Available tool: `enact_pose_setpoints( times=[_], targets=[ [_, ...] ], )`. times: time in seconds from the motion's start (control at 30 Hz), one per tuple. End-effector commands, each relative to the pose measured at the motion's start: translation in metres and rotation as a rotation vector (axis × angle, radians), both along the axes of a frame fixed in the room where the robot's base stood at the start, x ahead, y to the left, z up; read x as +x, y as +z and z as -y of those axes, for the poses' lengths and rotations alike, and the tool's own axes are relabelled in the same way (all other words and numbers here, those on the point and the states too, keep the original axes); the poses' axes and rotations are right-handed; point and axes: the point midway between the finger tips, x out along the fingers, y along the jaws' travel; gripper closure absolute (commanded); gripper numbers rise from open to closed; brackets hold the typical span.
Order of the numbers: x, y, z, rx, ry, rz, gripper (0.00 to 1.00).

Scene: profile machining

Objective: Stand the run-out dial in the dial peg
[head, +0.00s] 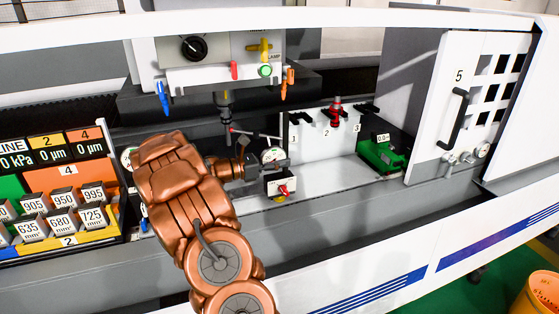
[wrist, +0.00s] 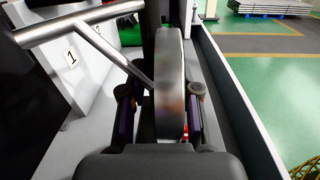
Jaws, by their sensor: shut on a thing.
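My gripper (head: 252,167) is at the machine's work area, left of the numbered white panel. It is shut on what looks like the run-out dial, whose pale round face (head: 272,155) shows beyond the fingers in the head view. In the wrist view the dial (wrist: 170,90) is a thick grey disc seen edge-on between my gripper's two dark fingers (wrist: 160,115). Metal rods (wrist: 80,32) stretch out to its upper left. I cannot pick out the dial peg for certain; my arm covers part of the ledge.
A black and white block with a red knob (head: 281,186) sits just below my gripper. The spindle (head: 226,105) hangs close above. The panel marked 1, 2, 3 (head: 310,140) holds a red tool (head: 336,110). A green device (head: 382,155) stands to the right, with bare ledge before it.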

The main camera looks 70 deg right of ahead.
Motion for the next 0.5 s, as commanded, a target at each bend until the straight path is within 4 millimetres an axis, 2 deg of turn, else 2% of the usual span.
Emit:
enact_pose_setpoints(
  times=[0.5],
  targets=[
    [0.0007, -0.0013, 0.0003, -0.006, 0.002, -0.001, 1.0]
  ],
)
